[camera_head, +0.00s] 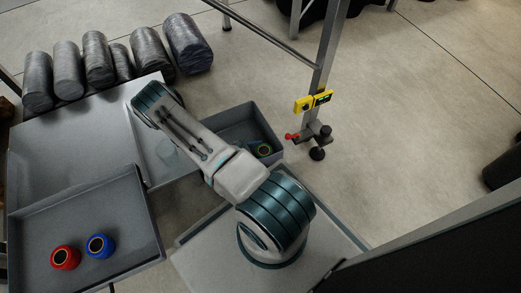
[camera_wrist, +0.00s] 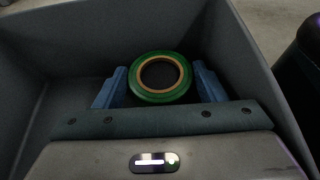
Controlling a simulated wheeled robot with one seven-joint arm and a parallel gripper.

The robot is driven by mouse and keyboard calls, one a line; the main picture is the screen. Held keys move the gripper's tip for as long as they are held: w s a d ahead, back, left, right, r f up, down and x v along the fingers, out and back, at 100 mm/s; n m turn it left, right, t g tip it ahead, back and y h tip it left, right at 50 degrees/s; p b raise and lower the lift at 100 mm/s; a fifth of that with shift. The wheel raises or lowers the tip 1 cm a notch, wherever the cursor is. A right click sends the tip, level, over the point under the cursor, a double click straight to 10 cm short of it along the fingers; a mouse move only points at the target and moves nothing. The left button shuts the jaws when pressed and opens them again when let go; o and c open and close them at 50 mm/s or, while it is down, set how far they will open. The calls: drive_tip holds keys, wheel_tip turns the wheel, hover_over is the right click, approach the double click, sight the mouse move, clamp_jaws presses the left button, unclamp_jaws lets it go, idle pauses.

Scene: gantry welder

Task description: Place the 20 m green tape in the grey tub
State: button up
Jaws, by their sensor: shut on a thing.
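The green tape (camera_wrist: 139,87) is a roll with a tan core. In the wrist view it sits between the two blue fingers of my gripper (camera_wrist: 160,88), which are shut on it. The grey tub (camera_wrist: 62,42) surrounds the tape and the fingers, with its walls rising on the sides. In the head view the grey tub (camera_head: 281,151) stands right of the table, partly behind my arm. The tape (camera_head: 264,149) shows inside its right part, with my gripper (camera_head: 262,148) mostly hidden. I cannot tell whether the tape touches the tub floor.
A grey tray (camera_head: 135,208) at the lower left holds a red roll (camera_head: 65,257) and a blue roll (camera_head: 100,246). A metal frame leg (camera_head: 324,75) with a yellow level (camera_head: 313,101) rises close to the tub's right side.

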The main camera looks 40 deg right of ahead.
drive_tip(key=shift+f, duration=0.15)
drive_tip(key=o, duration=0.8)
drive_tip(key=shift+r, duration=0.45)
drive_tip(key=p+v, duration=0.4)
drive_tip(key=v, duration=0.8)
drive_tip(key=shift+r, duration=0.1)
